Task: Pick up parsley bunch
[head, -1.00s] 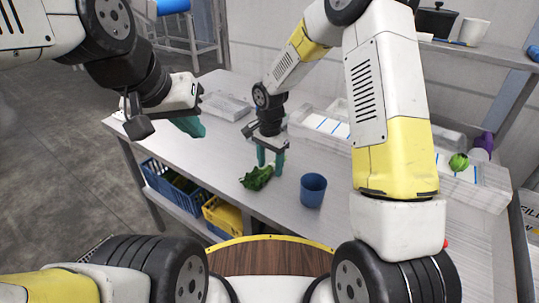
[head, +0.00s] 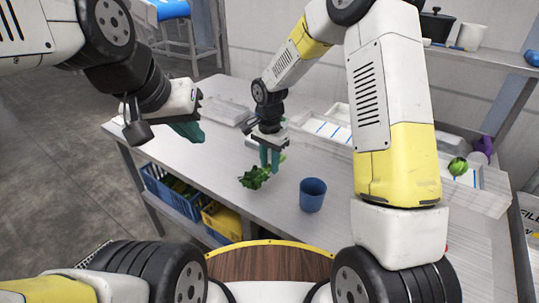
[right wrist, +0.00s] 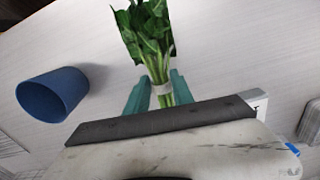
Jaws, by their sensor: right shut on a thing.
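The parsley bunch (head: 256,177) is leafy and dark green, with pale stems bound by a light band. My right gripper (head: 270,166) has its teal fingers shut on the stems. In the right wrist view the bunch (right wrist: 148,35) points away from my gripper (right wrist: 161,92), with the banded stems between the two fingers. I cannot tell clearly whether the leaves still touch the table. My left gripper (head: 190,131) hangs at the table's left side, away from the bunch; its fingers overlap in view, so their opening is unclear.
A blue cup (head: 312,195) stands on the table (head: 225,170) to the right of the bunch; it also shows in the right wrist view (right wrist: 55,95). A clear tray (head: 228,110) lies behind. Blue (head: 175,195) and yellow (head: 222,218) crates sit below.

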